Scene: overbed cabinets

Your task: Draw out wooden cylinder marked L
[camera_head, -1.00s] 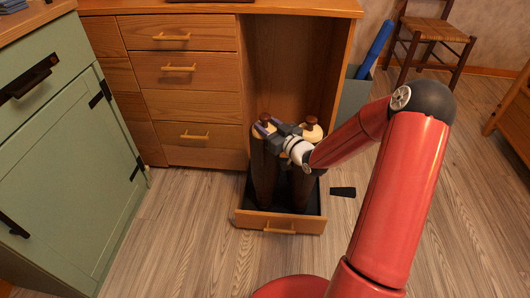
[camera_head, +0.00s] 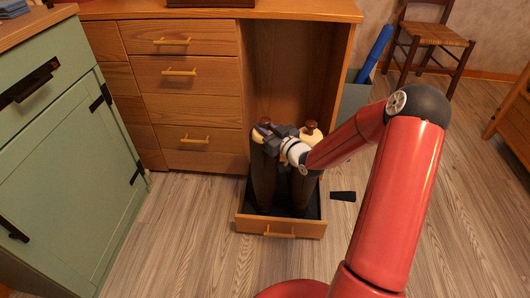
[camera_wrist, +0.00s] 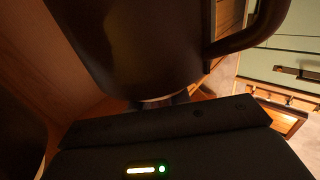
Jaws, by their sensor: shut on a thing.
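Two tall dark brown shafts stand upright side by side in the pulled-out bottom drawer (camera_head: 247,222). Each has a pale wooden top with a dark brown knob. The left cylinder (camera_head: 257,136) and the right cylinder (camera_head: 310,136) look alike, and I cannot read an L on either. My gripper (camera_head: 264,131) is shut on the left cylinder's top, just below its knob. In the wrist view, a large dark rounded body with a loop (camera_wrist: 135,40) fills the space close before my gripper (camera_wrist: 165,101). The exact contact is hidden.
The wooden cabinet (camera_head: 200,105) has an open bay above the drawer. The green cabinet (camera_head: 70,150) stands at left. A small black object (camera_head: 342,196) lies on the floor right of the drawer. A grey-green bin (camera_head: 355,100) and a chair (camera_head: 433,34) stand behind. Floor left of the drawer is clear.

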